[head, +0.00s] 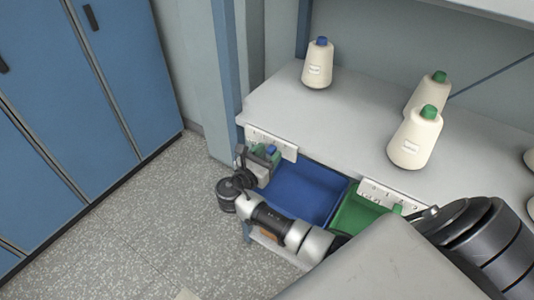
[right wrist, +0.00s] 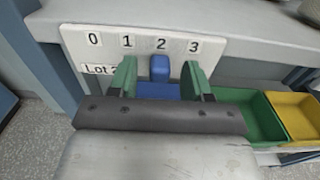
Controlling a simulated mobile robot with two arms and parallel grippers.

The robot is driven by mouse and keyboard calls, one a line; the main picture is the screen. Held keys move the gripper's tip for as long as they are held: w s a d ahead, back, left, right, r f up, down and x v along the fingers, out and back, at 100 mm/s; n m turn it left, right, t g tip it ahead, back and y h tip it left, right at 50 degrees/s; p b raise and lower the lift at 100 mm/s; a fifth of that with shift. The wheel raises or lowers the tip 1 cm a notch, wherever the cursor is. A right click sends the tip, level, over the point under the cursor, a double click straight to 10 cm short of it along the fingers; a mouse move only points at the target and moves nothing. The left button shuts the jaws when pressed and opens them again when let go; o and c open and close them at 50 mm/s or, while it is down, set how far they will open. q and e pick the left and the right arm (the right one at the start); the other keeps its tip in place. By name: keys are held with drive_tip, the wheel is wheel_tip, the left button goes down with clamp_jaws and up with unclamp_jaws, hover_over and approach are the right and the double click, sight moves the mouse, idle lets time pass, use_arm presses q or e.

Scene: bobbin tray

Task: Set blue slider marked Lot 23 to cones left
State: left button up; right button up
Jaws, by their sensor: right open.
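The blue slider (right wrist: 159,68) sits below the number 2 on a white scale plate (right wrist: 76,45) marked 0 to 3. A label starting "Lot 2" shows at the plate's lower left, the rest hidden by a finger. In the head view the blue slider (head: 271,150) is at the shelf front's left plate (head: 258,136). My right gripper (head: 264,154) is open, its green fingers (right wrist: 122,80) on either side of the slider, with gaps showing. One cone with a blue top (head: 317,68) stands on the shelf. My left gripper is not in view.
Two cones with green tops (head: 415,138) stand farther right on the shelf (head: 345,120). A blue bin (head: 305,188) and a green bin (head: 352,215) are below. A second scale plate (head: 375,190) has a green slider (head: 397,209). A yellow bin (right wrist: 295,115) is beyond.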

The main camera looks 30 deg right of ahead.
clamp_jaws()
drive_tip(key=w, duration=0.1)
drive_tip(key=w+a+b, duration=0.1)
drive_tip(key=w, duration=0.1)
drive_tip(key=shift+w+a, duration=0.15)
drive_tip(key=shift+a, duration=0.05)
unclamp_jaws()
drive_tip(key=shift+a, duration=0.1)
